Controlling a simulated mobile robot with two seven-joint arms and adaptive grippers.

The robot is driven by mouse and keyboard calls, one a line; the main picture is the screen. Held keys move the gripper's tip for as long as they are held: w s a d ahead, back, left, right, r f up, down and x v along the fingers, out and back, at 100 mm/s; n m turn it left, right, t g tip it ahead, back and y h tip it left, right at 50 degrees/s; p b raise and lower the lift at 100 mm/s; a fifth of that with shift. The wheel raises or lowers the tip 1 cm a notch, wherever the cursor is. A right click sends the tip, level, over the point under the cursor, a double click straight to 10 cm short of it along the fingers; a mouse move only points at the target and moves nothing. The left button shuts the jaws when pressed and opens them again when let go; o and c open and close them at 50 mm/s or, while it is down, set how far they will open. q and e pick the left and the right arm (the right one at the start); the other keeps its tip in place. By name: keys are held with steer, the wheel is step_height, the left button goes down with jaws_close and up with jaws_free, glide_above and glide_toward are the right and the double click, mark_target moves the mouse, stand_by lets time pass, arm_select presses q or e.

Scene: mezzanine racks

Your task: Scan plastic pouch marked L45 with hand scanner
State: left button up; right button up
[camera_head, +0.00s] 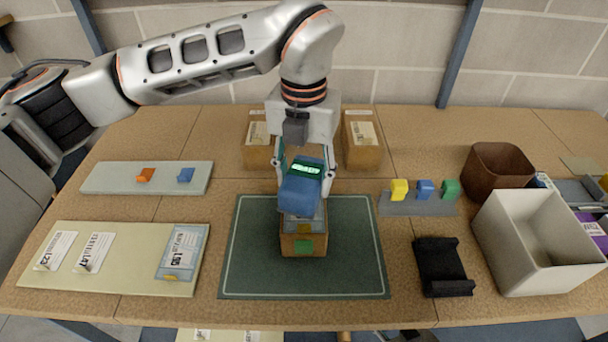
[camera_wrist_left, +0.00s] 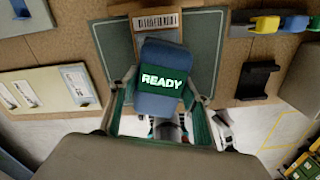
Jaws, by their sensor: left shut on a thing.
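My left gripper (camera_head: 304,180) points down over the middle of the table, shut on a blue hand scanner (camera_head: 300,196) with a lit green screen. In the left wrist view the scanner (camera_wrist_left: 163,58) sits between the fingers and its screen reads READY. Below it, a brown box (camera_head: 303,242) with a green sticker stands on the dark green mat (camera_head: 250,275); the scanner partly hides it. Several labelled flat pieces, including a grey-blue pouch (camera_head: 183,251), lie on the cream board (camera_head: 120,283) at left; its label is too small to read surely. My right gripper is not in view.
An empty black cradle (camera_head: 441,266) lies right of the mat, near a white bin (camera_head: 530,245) and a brown bin (camera_head: 495,172). Coloured blocks stand on a grey strip (camera_head: 420,207). Two cardboard boxes (camera_head: 362,143) stand behind. A pale board (camera_head: 120,178) holds small clips.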

arm_select(q)
steer(key=shift+f, duration=0.25)
stand_by(0.3)
steer(key=shift+f+b, duration=0.6)
steer(key=shift+b, duration=0.05)
stand_by(0.3)
steer(key=shift+r, duration=0.1)
steer(key=shift+r+p, duration=1.2)
steer(key=shift+r, duration=1.1)
steer(key=shift+r+p, duration=0.55)
steer(key=shift+r, duration=0.65)
